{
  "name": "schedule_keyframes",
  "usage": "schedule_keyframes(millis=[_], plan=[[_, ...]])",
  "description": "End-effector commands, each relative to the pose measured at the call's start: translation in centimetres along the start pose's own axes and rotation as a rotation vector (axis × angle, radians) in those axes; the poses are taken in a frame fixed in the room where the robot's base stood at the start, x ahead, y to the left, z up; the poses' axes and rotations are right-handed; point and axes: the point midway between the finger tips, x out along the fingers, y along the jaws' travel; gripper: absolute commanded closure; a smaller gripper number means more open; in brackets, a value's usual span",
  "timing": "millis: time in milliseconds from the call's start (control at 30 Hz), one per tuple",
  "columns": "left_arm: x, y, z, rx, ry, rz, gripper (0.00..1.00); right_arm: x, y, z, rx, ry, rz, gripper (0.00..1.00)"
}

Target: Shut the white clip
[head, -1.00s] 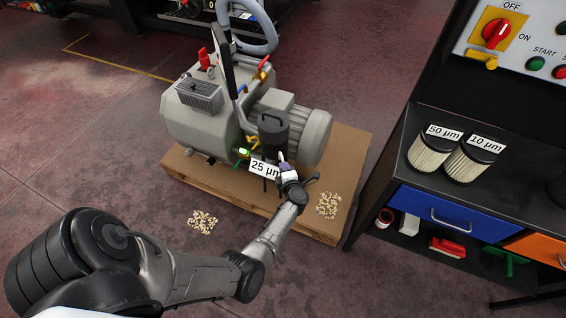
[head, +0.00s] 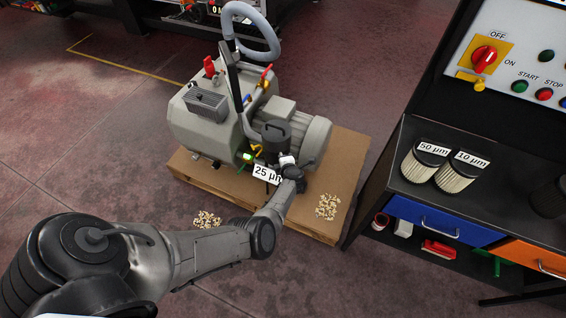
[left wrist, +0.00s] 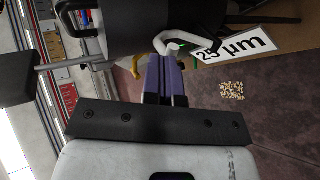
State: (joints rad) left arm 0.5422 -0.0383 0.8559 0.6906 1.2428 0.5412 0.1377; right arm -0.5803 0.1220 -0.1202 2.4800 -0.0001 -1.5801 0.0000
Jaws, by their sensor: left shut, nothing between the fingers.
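The white clip (left wrist: 180,40) is a bent white wire loop at the side of the black filter canister (left wrist: 115,28) on the pump, just beyond my fingertips in the left wrist view. I cannot tell whether the fingertips touch it or whether it is latched. My left gripper (left wrist: 163,62) has purple fingers, shut together with nothing between them. In the head view the canister (head: 275,134) stands at the pump's front, and my left gripper (head: 286,167) is just below it, mostly hidden by my wrist. My right gripper is not in view.
The "25 µm" tag (head: 267,174) hangs beside the gripper. The grey pump (head: 205,125) stands on a wooden pallet (head: 312,228). Pale granules (head: 326,207) lie on the pallet. A dark cabinet (head: 480,200) with filters (head: 426,160) and a switch panel stands right.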

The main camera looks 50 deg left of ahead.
Motion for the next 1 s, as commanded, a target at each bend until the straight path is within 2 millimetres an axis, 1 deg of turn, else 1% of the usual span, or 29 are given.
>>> schedule_keyframes(millis=[200, 767, 1000], plan=[[0.37, 0.39, -0.02, 0.002, 0.0, 0.001, 1.0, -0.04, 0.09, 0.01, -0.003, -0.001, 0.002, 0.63], [0.51, 0.53, -0.1, 0.001, 0.001, 0.002, 1.0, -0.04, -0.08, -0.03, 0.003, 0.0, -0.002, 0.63], [0.26, 1.07, -0.1, 0.0, 0.002, 0.003, 1.0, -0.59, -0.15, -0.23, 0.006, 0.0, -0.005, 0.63]])
